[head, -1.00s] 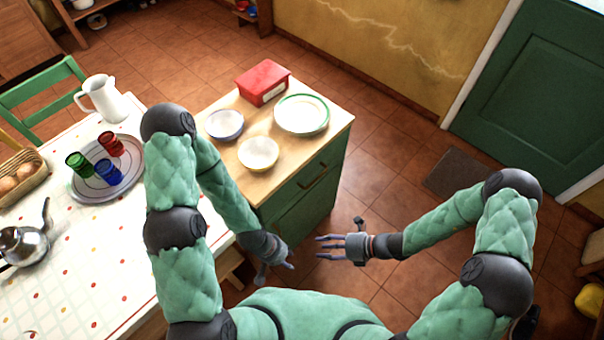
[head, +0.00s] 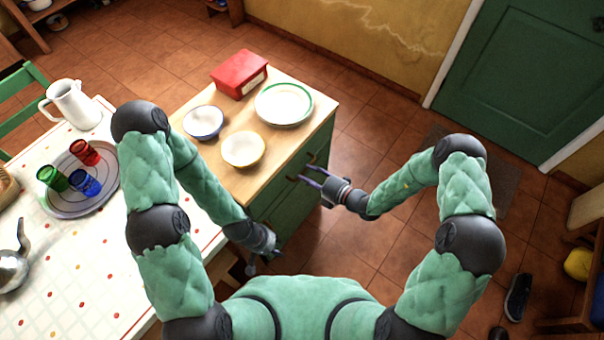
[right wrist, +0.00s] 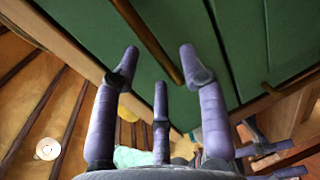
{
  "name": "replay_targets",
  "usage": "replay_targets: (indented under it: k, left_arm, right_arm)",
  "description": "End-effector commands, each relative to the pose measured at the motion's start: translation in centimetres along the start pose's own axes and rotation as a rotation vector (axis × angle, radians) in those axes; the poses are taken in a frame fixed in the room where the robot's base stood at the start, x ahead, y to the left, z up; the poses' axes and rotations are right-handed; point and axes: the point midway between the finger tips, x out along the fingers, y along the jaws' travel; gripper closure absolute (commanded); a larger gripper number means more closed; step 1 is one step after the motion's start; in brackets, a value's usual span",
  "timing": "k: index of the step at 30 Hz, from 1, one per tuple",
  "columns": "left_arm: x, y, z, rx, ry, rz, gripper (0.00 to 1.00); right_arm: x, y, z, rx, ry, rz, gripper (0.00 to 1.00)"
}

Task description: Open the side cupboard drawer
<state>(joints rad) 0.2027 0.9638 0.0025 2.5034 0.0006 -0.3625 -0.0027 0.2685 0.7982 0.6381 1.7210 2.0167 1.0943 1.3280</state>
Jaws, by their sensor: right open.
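The side cupboard (head: 292,222) is green with a pale wooden top, standing in the middle of the head view. Its drawer front (head: 285,182) looks closed and carries a brass bar handle (head: 312,158). My right gripper (head: 308,178) is at the cupboard's front near this handle, its fingers spread and pointing at it. In the right wrist view the handle (right wrist: 150,40) runs slantwise between the open fingers (right wrist: 160,65); none is clearly closed on it. My left gripper (head: 263,266) hangs low beside the cupboard and the table, its fingers small and partly hidden.
On the cupboard top are a red box (head: 240,75), a green-rimmed plate (head: 284,105), a blue-rimmed bowl (head: 203,122) and a yellow-rimmed bowl (head: 243,149). A dotted table (head: 70,270) stands at left. Tiled floor (head: 375,150) lies open right of the cupboard.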

Motion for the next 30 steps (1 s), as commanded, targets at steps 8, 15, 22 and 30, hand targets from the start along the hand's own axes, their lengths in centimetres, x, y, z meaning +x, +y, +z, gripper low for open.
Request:
replay_targets:
  k: [8,15,22,30]
  left_arm:
    - [0.9,-0.3,0.0,0.000,0.000,0.000,0.60]
    - [0.9,-0.3,-0.1,0.000,0.000,0.000,0.60]
    - [0.9,-0.3,-0.1,0.000,0.000,0.000,0.60]
    - [0.9,-0.3,-0.1,0.000,0.000,0.000,0.60]
  right_arm:
    - [2.8,-0.1,-0.1,-0.001,0.002,0.000,0.56]
    - [3.1,0.0,0.0,0.000,0.000,0.000,0.56]
    - [3.1,0.0,0.0,0.000,0.000,0.000,0.93]
    - [3.0,0.0,0.0,0.000,0.000,-0.001,1.00]
